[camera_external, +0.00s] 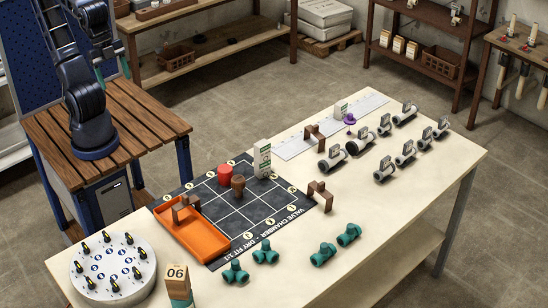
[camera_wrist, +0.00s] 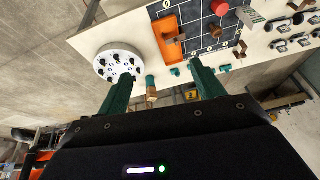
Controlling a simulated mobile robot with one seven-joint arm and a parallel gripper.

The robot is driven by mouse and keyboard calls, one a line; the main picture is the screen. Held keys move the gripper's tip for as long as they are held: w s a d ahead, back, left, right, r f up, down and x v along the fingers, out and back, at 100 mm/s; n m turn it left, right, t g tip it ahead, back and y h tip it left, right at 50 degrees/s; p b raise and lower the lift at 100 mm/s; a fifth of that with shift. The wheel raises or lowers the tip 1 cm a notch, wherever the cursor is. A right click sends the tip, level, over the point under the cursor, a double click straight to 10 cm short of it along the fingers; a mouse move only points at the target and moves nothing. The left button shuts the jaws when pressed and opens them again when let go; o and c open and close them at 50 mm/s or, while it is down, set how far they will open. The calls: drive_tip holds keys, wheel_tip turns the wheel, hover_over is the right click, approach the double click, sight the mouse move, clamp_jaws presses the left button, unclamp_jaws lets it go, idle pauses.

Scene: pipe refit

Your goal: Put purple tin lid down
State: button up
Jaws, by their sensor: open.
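A small purple piece (camera_external: 349,119), which I take for the purple tin lid, sits near the far edge of the table, beside the white marked strip (camera_external: 288,149) and the pipe valves. It is too small to tell its exact shape or what it rests on. It is not visible in the wrist view. My gripper (camera_wrist: 160,68) shows in the wrist view with its two green fingers wide apart and nothing held between them.
An orange tray (camera_external: 198,238), a red cylinder (camera_external: 225,174) and a white box (camera_external: 262,160) stand on the dark grid mat (camera_external: 215,205). A white round turntable (camera_external: 95,285), a block marked 06 (camera_external: 176,274) and green fittings (camera_external: 265,256) line the near side.

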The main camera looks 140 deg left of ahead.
drive_tip(key=shift+n, duration=0.5)
drive_tip(key=s+f, duration=0.1)
drive_tip(key=s+d+f, duration=0.1)
drive_tip(key=s, duration=0.1)
drive_tip(key=s+f, duration=0.1)
drive_tip(key=shift+s+d+f, duration=0.25)
drive_tip(key=shift+d, duration=0.05)
idle(0.6)
